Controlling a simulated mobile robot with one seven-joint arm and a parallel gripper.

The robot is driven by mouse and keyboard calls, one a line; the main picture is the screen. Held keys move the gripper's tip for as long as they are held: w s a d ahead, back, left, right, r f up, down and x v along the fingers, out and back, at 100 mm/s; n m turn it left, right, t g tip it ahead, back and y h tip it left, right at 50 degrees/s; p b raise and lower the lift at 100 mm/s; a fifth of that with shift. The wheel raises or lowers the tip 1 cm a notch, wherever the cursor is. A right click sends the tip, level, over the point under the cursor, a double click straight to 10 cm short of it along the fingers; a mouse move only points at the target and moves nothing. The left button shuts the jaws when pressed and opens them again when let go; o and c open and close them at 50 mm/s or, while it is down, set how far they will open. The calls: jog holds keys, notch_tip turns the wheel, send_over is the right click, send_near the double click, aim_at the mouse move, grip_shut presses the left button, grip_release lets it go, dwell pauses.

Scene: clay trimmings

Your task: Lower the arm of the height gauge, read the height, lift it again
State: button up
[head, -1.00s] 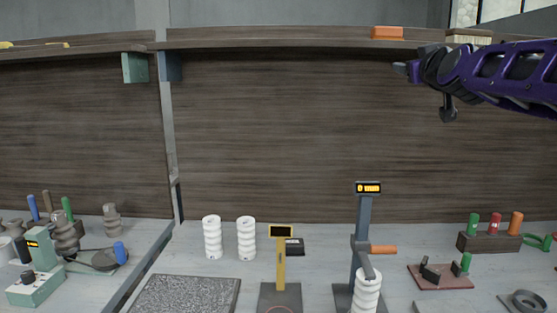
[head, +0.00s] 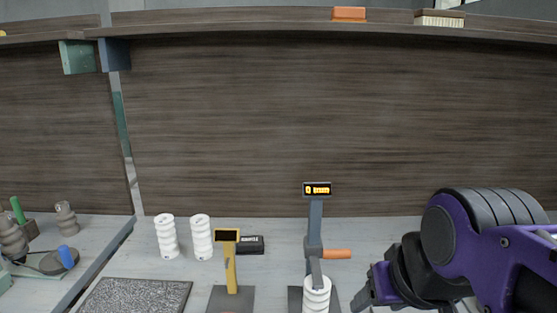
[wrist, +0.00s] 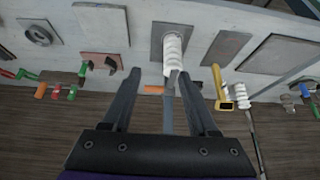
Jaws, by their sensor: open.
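The height gauge (head: 315,222) stands on the bench in the head view, a grey column with a lit display (head: 317,190) at its top. The display seems to read 0 mm. Its arm carries an orange handle (head: 337,254) pointing right. A white ribbed cylinder (head: 316,292) stands at the gauge's foot, under the arm; whether they touch I cannot tell. The wrist view shows the cylinder (wrist: 173,50) and the orange handle (wrist: 154,89). My gripper (wrist: 158,76) is open and empty, the handle appearing between its fingers. In the head view it is right of the gauge, partly cut off.
Two white ribbed cylinders (head: 201,238) stand left of a yellow post (head: 231,268) with a dark display. A small black box (head: 250,244) lies behind that post. A rough grey plate (head: 135,297) lies at the left. A wooden wall (head: 250,130) rises behind the bench.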

jog(key=shift+s+d+f, duration=0.1)
jog(key=shift+s+f, duration=0.45)
jog(key=shift+w+r, duration=0.1)
dwell(0.3)
